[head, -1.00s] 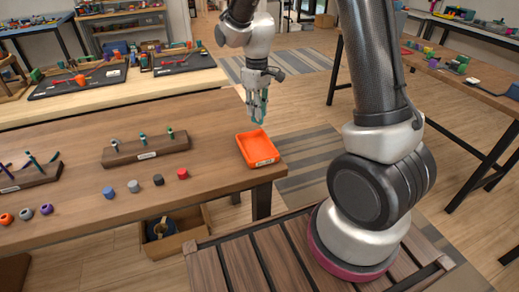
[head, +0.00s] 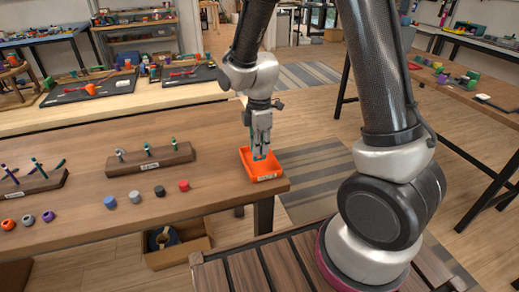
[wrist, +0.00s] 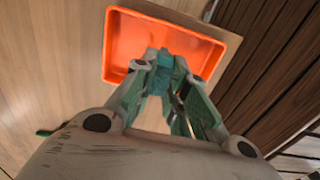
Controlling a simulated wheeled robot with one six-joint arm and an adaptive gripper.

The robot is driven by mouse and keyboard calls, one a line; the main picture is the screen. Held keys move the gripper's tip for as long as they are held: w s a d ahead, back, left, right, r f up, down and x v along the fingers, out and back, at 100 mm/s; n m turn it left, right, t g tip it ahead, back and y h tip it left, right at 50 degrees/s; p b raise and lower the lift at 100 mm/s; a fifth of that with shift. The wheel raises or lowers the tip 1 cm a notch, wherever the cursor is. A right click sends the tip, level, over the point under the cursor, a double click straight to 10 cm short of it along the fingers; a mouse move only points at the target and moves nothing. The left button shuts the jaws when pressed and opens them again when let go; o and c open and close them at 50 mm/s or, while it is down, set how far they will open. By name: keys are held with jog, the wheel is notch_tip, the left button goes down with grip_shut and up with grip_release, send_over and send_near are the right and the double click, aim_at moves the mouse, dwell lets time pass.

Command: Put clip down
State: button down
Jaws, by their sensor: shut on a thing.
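My gripper (head: 261,152) points down over the orange tray (head: 272,170) at the right end of the wooden table, with its fingertips low at the tray's opening. In the wrist view its teal fingers (wrist: 166,62) come together at the tips over the tray (wrist: 125,40). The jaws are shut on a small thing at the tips. I take it to be the clip, but its shape is hard to tell apart from the teal fingers. The visible tray floor around the fingers is bare. Whether the clip touches the tray floor cannot be told.
A wooden rack (head: 151,163) with several upright pegs stands left of the tray. A red bead (head: 184,185) and other small beads lie in front of it. A second rack (head: 28,187) is at far left. An open box (head: 180,250) sits below the table's front edge.

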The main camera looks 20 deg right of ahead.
jog(key=shift+f, duration=0.6)
jog(key=c, duration=1.4)
grip_release()
jog(key=shift+f, duration=0.15)
jog(key=shift+c, duration=0.2)
notch_tip(320, 180, up, 12)
jog(key=f, duration=0.1)
jog(key=s+d+r+m+t, duration=0.2)
jog(key=s+d+r+m, duration=0.65)
jog(key=r, duration=0.25)
jog(key=s+d+r+m+t, duration=0.1)
jog(key=s+d+m, duration=0.2)
jog(key=s+m, duration=0.1)
jog(key=s+d+r+m+t, duration=0.1)
jog(key=s+d+r+m, duration=0.1)
jog(key=s+m, duration=0.3)
jog(key=shift+s+d+r, duration=0.25)
jog(key=shift+s+d, duration=0.45)
jog(key=shift+s, duration=0.4)
jog(key=shift+m, duration=0.25)
